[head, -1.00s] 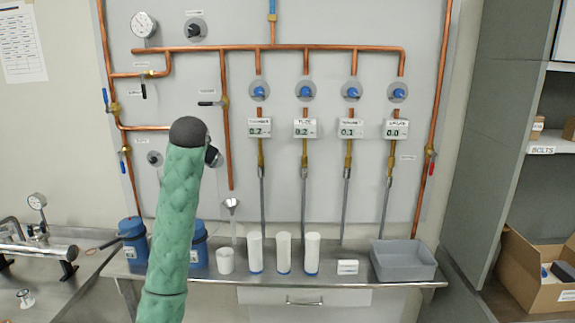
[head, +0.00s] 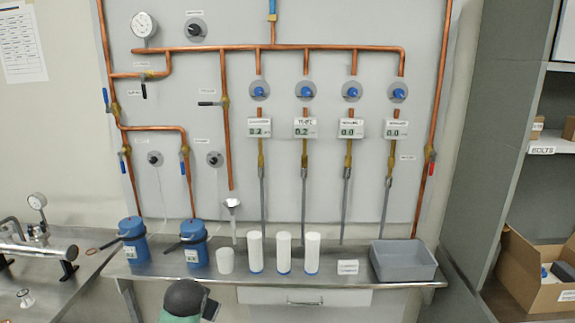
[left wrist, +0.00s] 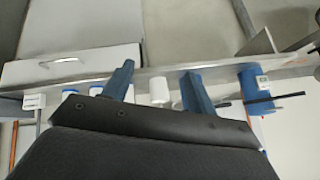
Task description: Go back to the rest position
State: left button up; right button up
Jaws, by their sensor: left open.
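My left gripper (left wrist: 158,72) shows in the left wrist view with its two blue fingers spread apart and nothing visible between them. Beyond the fingers, the steel bench edge and a white cup (left wrist: 159,92) show. In the head view only the dark joint and green sleeve of my arm show at the bottom edge, in front of the bench; the gripper itself cannot be made out there. My right gripper is in neither view.
The steel bench (head: 388,277) holds two blue canisters (head: 132,244) (head: 194,250), a white cup (head: 225,262), three white cylinders (head: 284,254) and a grey tray (head: 404,262). Behind is a panel of copper pipes (head: 300,47). A shelf with a cardboard box (head: 535,268) stands right.

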pick_arm(q)
jog(key=s+d+f+n+g, duration=0.1)
jog(key=s+f, duration=0.4)
jog(key=s, duration=0.7)
jog(key=s+f+g+h, duration=0.15)
jog(key=s+f, duration=0.35)
jog(key=s, duration=0.7)
jog(key=s+d+f+n+g, duration=0.1)
jog(key=s+f+g, duration=0.1)
jog(key=s+f, duration=0.65)
jog(key=s+d+f, duration=0.1)
jog(key=s+f, duration=0.1)
jog(key=f, duration=1)
jog(key=s+d+f+g, duration=0.1)
jog(key=s+f, duration=0.2)
jog(key=f, duration=1)
jog(key=s+d+f, duration=0.1)
jog(key=s+f, duration=0.2)
jog(key=f, duration=0.9)
jog(key=shift+s+f+g, duration=0.25)
jog(key=shift+f+g, duration=0.05)
jog(key=shift+g, duration=0.05)
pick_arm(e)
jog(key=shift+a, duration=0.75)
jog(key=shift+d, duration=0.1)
